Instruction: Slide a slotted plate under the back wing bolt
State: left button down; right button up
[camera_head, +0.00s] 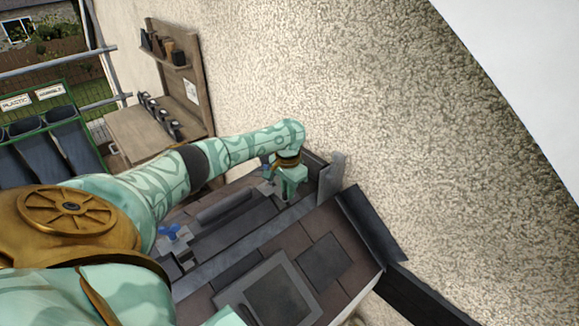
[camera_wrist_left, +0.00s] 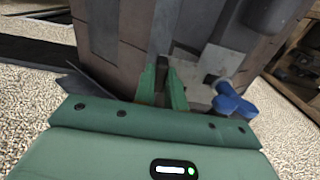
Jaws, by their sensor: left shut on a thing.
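The back wing bolt (camera_head: 267,167) is blue and stands at the far end of the roof, just left of my left gripper (camera_head: 289,197). In the left wrist view, the blue wing bolt (camera_wrist_left: 234,102) is large, to the right of my left gripper (camera_wrist_left: 162,76). My left gripper is shut on the slotted plate, a grey piece mostly hidden by the fingers. A pale grey flat surface (camera_wrist_left: 194,90) lies between the fingers and the bolt; I cannot tell whether the slot is around the bolt's shaft.
A second blue wing bolt (camera_head: 173,234) stands nearer on the roof. A dark framed panel (camera_head: 270,296) lies on the brown tiles (camera_head: 292,236). The rough wall (camera_head: 400,130) rises close on the right. A wooden bench (camera_head: 140,130) stands at the back left.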

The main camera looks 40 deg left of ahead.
pick_arm(q)
jog(key=shift+a+f, duration=0.1)
jog(key=shift+a, duration=0.4)
dwell(1.2)
jog(key=c, duration=1.4)
grip_release()
notch_tip(320, 180, up, 6)
jog(key=p, duration=0.8)
